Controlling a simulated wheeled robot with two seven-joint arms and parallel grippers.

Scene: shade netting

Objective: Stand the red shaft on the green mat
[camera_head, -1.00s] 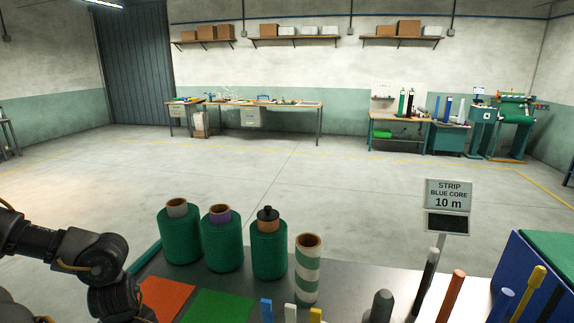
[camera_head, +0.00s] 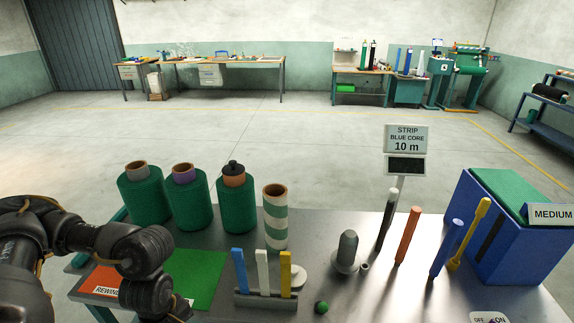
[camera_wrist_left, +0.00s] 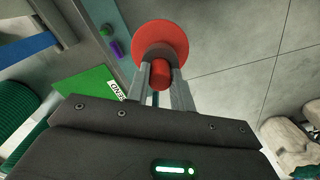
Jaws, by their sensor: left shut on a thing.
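The red shaft (camera_wrist_left: 160,72) is between the fingers of my left gripper (camera_wrist_left: 161,82) in the left wrist view. A wide red disc (camera_wrist_left: 160,33) and a dark collar show at its far end. The green mat (camera_wrist_left: 82,88) lies to the left of the shaft in that view, with a white label partly readable on it. In the head view the green mat (camera_head: 205,272) lies flat on the bench, partly covered by my left arm; its visible part is bare. My left gripper and the shaft are hidden there. My right gripper is not in view.
An orange-red mat (camera_head: 97,282) lies left of the green one. Several green netting rolls (camera_head: 190,205) stand behind. A rack with blue, white and yellow strips (camera_head: 263,275) stands right of the mat. Upright rods (camera_head: 408,235) and a blue box (camera_head: 490,240) are farther right.

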